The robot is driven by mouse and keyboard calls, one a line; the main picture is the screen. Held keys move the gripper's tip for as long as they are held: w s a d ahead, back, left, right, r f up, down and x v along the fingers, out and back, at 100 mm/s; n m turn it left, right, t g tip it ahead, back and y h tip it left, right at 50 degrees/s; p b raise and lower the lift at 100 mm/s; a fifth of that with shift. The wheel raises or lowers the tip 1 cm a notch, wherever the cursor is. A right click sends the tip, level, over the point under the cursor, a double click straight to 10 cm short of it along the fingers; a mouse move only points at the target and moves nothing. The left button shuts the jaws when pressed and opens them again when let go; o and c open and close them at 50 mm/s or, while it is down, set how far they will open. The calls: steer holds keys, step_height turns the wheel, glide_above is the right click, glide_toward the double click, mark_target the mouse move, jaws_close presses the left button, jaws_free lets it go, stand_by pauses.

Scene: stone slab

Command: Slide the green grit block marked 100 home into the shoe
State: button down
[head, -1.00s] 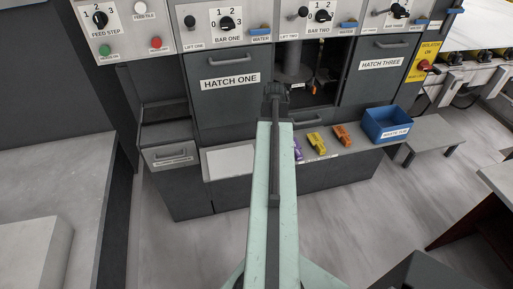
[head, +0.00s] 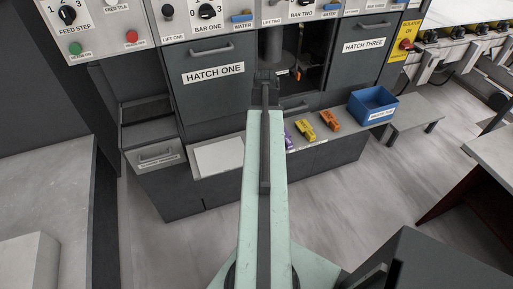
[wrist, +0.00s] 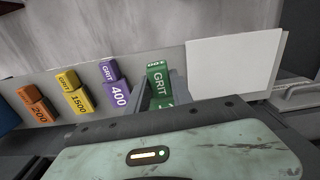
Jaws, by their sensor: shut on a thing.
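In the head view my gripper (head: 265,80) is at the end of the outstretched pale green arm, in front of the open bay between hatch one and hatch three. The block cannot be made out there. A dark grey column (head: 273,45) stands inside the bay. I cannot make out the shoe.
On the ledge lie purple 400 (wrist: 115,84), yellow 1500 (wrist: 75,92) and orange 200 (wrist: 38,104) blocks, beside a white sheet (wrist: 232,64). A blue bin (head: 372,105) stands to the right. Hatch one (head: 213,90) and hatch three (head: 362,55) are closed.

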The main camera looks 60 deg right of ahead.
steer(key=shift+a, duration=0.1)
step_height(320, 180, down, 10)
steer(key=b, duration=0.9)
steer(key=shift+b, duration=0.4)
steer(key=shift+r, duration=0.3)
steer(key=shift+f, duration=0.2)
steer(key=c, duration=1.1)
jaws_free()
steer(key=shift+r, duration=0.1)
steer(key=r+p, duration=0.8)
steer(key=shift+w, duration=0.2)
steer(key=shift+f, duration=0.2)
